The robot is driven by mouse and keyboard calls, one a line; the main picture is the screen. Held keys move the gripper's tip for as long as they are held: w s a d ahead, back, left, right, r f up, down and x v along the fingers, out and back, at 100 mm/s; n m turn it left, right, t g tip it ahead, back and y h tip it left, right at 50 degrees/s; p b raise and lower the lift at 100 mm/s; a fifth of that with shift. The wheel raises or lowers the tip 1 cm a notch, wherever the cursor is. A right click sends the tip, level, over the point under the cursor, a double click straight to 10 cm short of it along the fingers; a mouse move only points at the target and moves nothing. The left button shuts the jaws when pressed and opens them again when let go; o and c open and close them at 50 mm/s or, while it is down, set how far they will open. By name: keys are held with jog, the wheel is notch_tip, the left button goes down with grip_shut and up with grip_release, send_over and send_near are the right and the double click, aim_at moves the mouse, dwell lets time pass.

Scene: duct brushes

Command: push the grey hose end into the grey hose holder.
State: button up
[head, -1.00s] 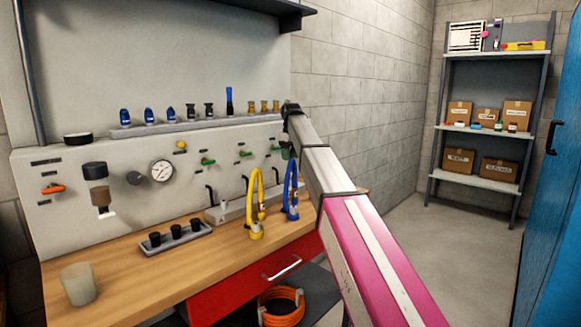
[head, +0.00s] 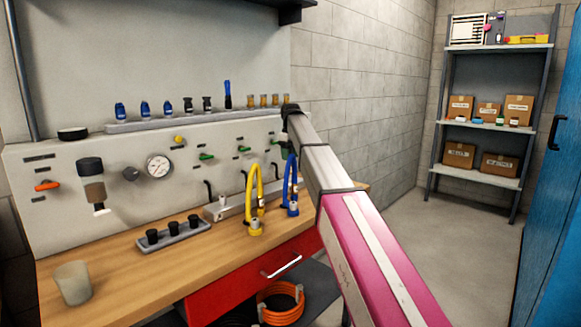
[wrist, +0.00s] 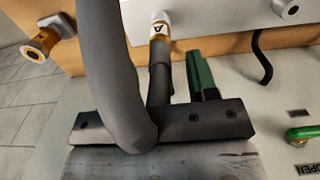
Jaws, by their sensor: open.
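In the wrist view a thick grey hose (wrist: 107,70) curves close across the left of my gripper. Behind it a narrower dark grey hose part (wrist: 159,80) meets a white collar marked A (wrist: 159,28) at a metal rail (wrist: 205,12). I cannot tell clearly which part is the hose end or the holder, nor how deep any joint is. My gripper (wrist: 200,75) is open, its green fingers beside the narrow hose part; the hose partly hides it. In the head view my arm covers the grey hose area, and my gripper is hardly visible there.
A yellow hose (head: 252,195) and a blue hose (head: 289,185) loop on the bench to the left of my arm. A brass fitting (wrist: 38,47) juts out at the left in the wrist view. A green valve handle (wrist: 303,133) lies to the right.

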aim_at(291, 164)
notch_tip(291, 164, down, 5)
jog(key=shift+f, duration=0.2)
jog(key=shift+s+f, duration=0.2)
jog(key=shift+f, duration=0.35)
jog(key=shift+s+d+f, duration=0.1)
jog(key=shift+s+f, duration=0.05)
jog(key=shift+s, duration=0.05)
dwell(0.5)
grip_shut()
jog(key=shift+w+r, duration=0.1)
jog(key=shift+r, duration=0.3)
